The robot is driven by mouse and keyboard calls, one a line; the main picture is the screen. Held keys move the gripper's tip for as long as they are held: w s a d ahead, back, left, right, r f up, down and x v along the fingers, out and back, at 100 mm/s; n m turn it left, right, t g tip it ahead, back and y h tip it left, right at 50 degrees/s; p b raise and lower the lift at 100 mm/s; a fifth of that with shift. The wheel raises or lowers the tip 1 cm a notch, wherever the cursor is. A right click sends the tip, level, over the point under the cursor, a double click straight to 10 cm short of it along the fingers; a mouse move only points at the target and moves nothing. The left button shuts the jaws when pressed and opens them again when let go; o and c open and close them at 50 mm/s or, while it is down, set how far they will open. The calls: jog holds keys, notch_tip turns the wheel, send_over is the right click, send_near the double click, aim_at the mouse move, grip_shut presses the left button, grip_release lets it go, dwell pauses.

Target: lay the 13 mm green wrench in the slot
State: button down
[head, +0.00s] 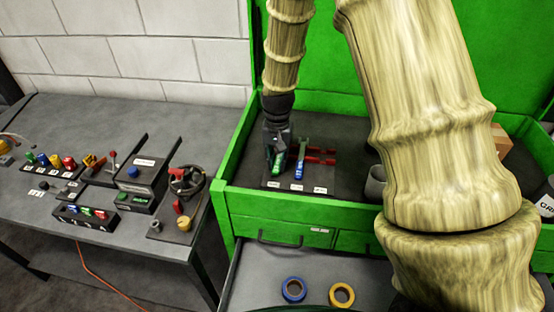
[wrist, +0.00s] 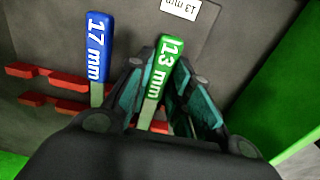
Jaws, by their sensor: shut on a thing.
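The green 13 mm wrench (wrist: 168,55) is between the fingers of my gripper (wrist: 160,85) in the wrist view, its label facing up. In the head view my gripper (head: 277,140) points down at the left of the dark tool tray, with the wrench's green handle (head: 278,165) below it. A "13 mm" label (wrist: 180,8) lies just beyond the handle end. Red holder blocks (wrist: 68,80) form the slots; one red block (wrist: 158,127) shows close to the wrench's shaft. The fingers hide much of that slot. I cannot tell whether the wrench touches the tray.
The blue 17 mm wrench (wrist: 97,45) lies close beside, between red blocks. The green chest wall (head: 232,150) rises at the left. A grey cup (head: 375,185) stands right of the holder. The open drawer below holds blue tape (head: 293,289) and yellow tape (head: 341,294).

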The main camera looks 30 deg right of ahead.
jog(key=shift+f, duration=0.4)
jog(key=c, duration=0.9)
grip_release()
jog(key=shift+r, duration=0.15)
jog(key=shift+r+p, duration=2.8)
jog(key=shift+r, duration=0.6)
